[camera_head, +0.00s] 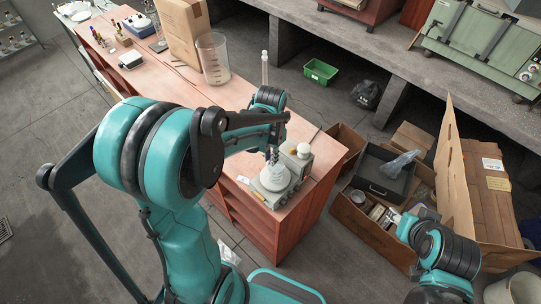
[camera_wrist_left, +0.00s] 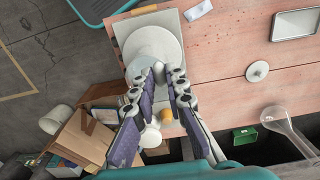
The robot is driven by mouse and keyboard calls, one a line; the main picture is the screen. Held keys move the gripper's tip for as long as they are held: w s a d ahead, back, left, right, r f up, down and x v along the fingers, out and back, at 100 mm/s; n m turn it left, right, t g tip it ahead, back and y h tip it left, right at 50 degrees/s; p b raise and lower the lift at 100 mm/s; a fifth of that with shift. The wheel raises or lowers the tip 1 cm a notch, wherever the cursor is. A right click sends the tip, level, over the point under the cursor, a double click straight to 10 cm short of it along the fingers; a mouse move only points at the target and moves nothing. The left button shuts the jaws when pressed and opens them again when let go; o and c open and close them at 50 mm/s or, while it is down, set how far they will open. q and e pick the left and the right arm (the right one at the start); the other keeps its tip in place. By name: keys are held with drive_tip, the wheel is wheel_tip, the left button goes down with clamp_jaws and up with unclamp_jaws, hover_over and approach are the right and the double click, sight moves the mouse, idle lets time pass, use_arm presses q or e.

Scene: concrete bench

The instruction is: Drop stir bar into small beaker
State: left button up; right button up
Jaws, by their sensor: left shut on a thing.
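My left gripper (camera_head: 272,158) is above the white round top of the hotplate stirrer (camera_head: 270,180) on the wooden bench. In the left wrist view its fingertips (camera_wrist_left: 166,76) come together over the edge of the white round plate (camera_wrist_left: 153,48). They are shut on a small pale thing, taken as the stir bar, mostly hidden between the tips. A large clear beaker (camera_head: 213,60) stands at the far part of the bench. My right gripper is by the open carton, its fingers unclear.
A white-capped item (camera_head: 303,150) is at the stirrer's right side. A cardboard box (camera_head: 182,28) is at the back. An open carton (camera_head: 370,226) with a black tray (camera_head: 384,174) stands right of the bench.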

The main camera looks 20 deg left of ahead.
use_arm(q)
drive_tip(key=o, duration=0.8)
wheel_tip(320, 180, up, 12)
drive_tip(key=shift+r, duration=0.1)
drive_tip(key=s+d+f+n+t+b, duration=0.1)
drive_tip(key=s+f+t+b, duration=0.1)
drive_tip(key=f+b, duration=0.3)
drive_tip(key=s+d+f+n+t+b, duration=0.1)
drive_tip(key=s+f+t+b, duration=0.1)
drive_tip(key=s+f+b, duration=0.2)
drive_tip(key=s+d+f+n+t+b, duration=0.1)
drive_tip(key=s+d+f+t+b, duration=0.1)
drive_tip(key=f+b, duration=0.6)
drive_tip(key=shift+s+f+n+t, duration=0.2)
drive_tip(key=shift+s+t, duration=0.1)
drive_tip(key=shift+s, duration=0.15)
drive_tip(key=shift+s+f+n+t, duration=0.2)
drive_tip(key=shift+s+t, duration=0.1)
drive_tip(key=shift+s, duration=0.1)
